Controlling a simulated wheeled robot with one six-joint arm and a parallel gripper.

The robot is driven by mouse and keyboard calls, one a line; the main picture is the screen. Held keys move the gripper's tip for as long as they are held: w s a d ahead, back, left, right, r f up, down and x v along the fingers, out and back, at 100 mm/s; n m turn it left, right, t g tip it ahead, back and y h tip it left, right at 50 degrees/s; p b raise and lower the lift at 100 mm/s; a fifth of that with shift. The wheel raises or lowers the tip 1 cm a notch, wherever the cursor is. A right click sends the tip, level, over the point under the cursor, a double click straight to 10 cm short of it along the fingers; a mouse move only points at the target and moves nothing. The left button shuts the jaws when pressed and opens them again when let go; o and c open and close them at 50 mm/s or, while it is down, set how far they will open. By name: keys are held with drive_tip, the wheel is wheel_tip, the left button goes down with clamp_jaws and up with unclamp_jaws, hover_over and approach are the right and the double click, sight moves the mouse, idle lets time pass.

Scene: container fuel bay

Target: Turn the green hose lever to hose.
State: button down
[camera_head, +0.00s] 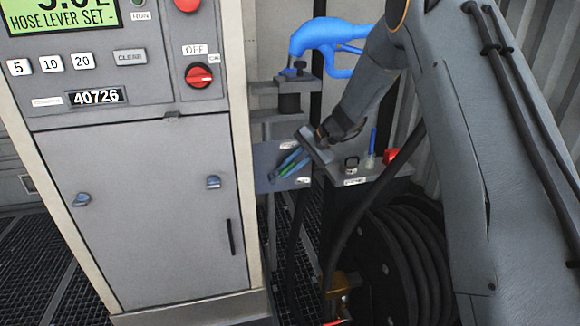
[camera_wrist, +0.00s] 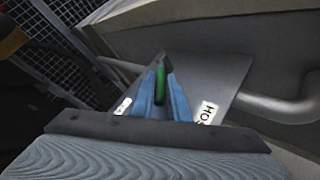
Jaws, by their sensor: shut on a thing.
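The green hose lever (camera_head: 287,170) is on a grey plate (camera_head: 264,158) beside the pump cabinet's right side. My gripper (camera_head: 283,166) is shut on the lever, with a blue finger on each side of it. In the wrist view the green lever (camera_wrist: 160,84) shows between the two blue fingers (camera_wrist: 161,92). The grey plate (camera_wrist: 215,76) has a white label on each side; the right one (camera_wrist: 207,113) begins with "HO", and the left one (camera_wrist: 123,107) is too small to read. The lever's pivot is hidden by the fingers.
The pump cabinet (camera_head: 165,200) stands to the left; its display (camera_head: 62,14) shows "HOSE LEVER SET". A blue nozzle (camera_head: 325,38) hangs above the plate. A small shelf (camera_head: 400,170) and a black hose reel (camera_head: 395,260) are to the right. A pipe (camera_wrist: 280,108) runs behind the plate.

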drive_tip(key=shift+w+a+r+h+p, duration=0.1)
drive_tip(key=shift+a+r+h+p, duration=0.15)
drive_tip(key=shift+r+h+p, duration=0.35)
drive_tip(key=c, duration=1.8)
unclamp_jaws()
drive_tip(key=shift+o, duration=0.4)
drive_tip(key=shift+f, duration=0.15)
